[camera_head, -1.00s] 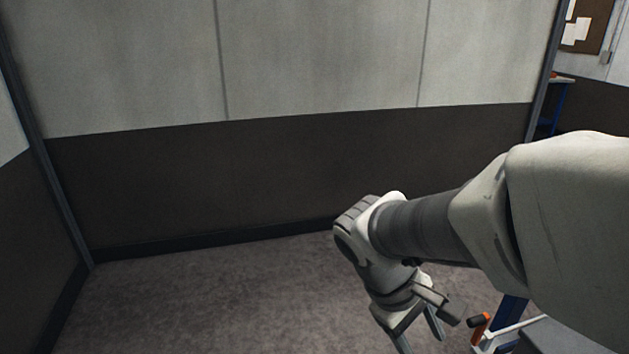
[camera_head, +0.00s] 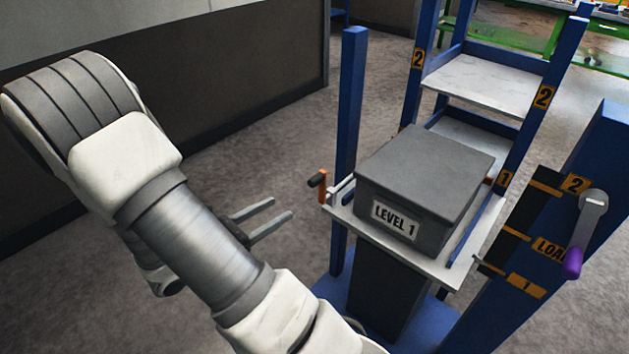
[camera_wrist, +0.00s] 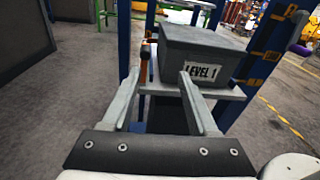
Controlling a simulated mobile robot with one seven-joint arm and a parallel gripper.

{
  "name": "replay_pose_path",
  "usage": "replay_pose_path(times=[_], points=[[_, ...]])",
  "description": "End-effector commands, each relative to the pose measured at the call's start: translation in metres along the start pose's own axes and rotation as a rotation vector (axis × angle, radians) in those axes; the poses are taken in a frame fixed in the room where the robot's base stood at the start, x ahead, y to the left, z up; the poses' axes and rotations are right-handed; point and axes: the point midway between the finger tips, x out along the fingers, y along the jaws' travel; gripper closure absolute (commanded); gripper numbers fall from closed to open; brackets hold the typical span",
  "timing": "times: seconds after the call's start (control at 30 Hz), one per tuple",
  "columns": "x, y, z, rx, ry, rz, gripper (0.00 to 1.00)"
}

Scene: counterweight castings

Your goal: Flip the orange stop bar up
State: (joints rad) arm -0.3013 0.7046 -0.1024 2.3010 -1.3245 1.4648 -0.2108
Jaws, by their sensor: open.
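The orange stop bar (camera_head: 323,188) is a short orange piece with a dark knob at its upper end. It stands at the left corner of a pale platform (camera_head: 345,217), beside a pale rod. A grey block labelled "LEVEL 1" (camera_head: 440,180) sits on the platform. My gripper (camera_head: 281,209) is open and empty, to the left of the stop bar and apart from it, its fingers pointing toward the platform. In the wrist view the orange stop bar (camera_wrist: 144,64) shows just beyond the left fingertip, and the block beyond the right one.
A blue post (camera_head: 351,110) rises just behind the stop bar. A blue rack with shelves (camera_head: 485,84) stands behind the block. At right, a blue panel carries a crank with a purple handle (camera_head: 573,263). Open floor (camera_head: 240,160) lies to the left.

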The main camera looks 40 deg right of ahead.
Motion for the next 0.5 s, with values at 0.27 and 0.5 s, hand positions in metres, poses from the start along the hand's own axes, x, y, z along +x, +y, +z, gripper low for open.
replay_pose_path(times=[0.27, 0.5], points=[[0.0, 0.017, -0.023, -0.1, -0.083, 0.085, 0.4], [0.029, 0.02, -0.022, -0.101, -0.086, 0.083, 0.4]])
